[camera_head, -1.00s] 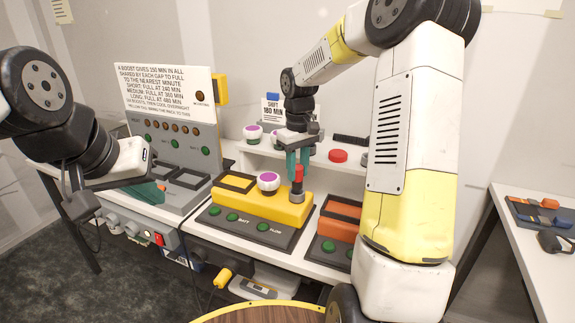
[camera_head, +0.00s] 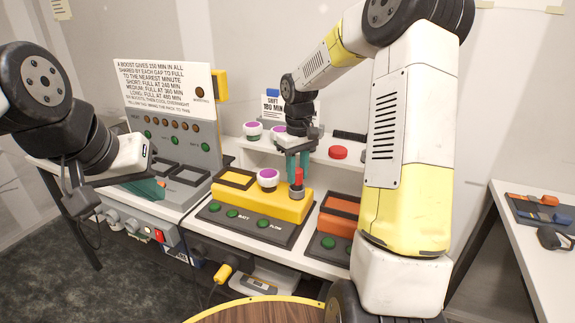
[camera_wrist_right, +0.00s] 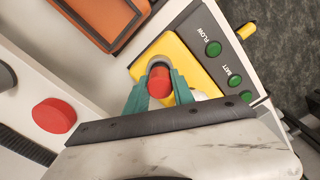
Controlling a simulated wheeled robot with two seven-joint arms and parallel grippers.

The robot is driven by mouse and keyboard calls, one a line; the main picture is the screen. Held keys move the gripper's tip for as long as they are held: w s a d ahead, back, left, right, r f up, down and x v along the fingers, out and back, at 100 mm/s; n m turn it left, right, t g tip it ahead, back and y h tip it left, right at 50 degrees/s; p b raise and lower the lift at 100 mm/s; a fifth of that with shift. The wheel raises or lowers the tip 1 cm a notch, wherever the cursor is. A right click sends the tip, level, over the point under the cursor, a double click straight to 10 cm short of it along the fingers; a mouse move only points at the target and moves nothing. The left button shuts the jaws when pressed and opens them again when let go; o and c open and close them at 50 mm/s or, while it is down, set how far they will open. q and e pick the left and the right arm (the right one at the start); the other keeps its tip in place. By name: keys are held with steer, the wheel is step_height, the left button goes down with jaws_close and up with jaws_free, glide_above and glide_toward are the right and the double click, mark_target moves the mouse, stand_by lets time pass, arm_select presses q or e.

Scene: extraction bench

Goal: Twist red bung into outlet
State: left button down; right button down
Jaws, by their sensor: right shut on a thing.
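The red bung (camera_head: 298,179) stands upright at the grey outlet collar (camera_head: 297,193) on the right end of the yellow unit (camera_head: 275,208). How deep it sits in the outlet cannot be told. My right gripper (camera_head: 297,178) points down from above, its teal fingers shut on the bung. In the right wrist view the bung's round red top (camera_wrist_right: 159,82) lies between the two fingertips (camera_wrist_right: 160,92). My left gripper (camera_head: 150,189) is at the left, over the front of the grey panel, away from the bung. Its finger gap is not clear.
A white cup with a purple top (camera_head: 267,178) sits on the yellow unit, close left of the bung. An orange unit (camera_head: 340,220) stands to the right. A red button (camera_head: 338,152) is on the shelf behind. A grey panel with a sign (camera_head: 165,90) stands at the left.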

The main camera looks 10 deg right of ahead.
mark_target(297, 170)
steer(key=shift+f, duration=0.7)
steer(key=m, duration=0.9)
steer(key=c, duration=1)
jaws_free()
steer(key=shift+r, duration=0.1)
step_height(297, 170, up, 7)
steer(key=shift+f, duration=0.1)
steer(key=shift+r, duration=0.45)
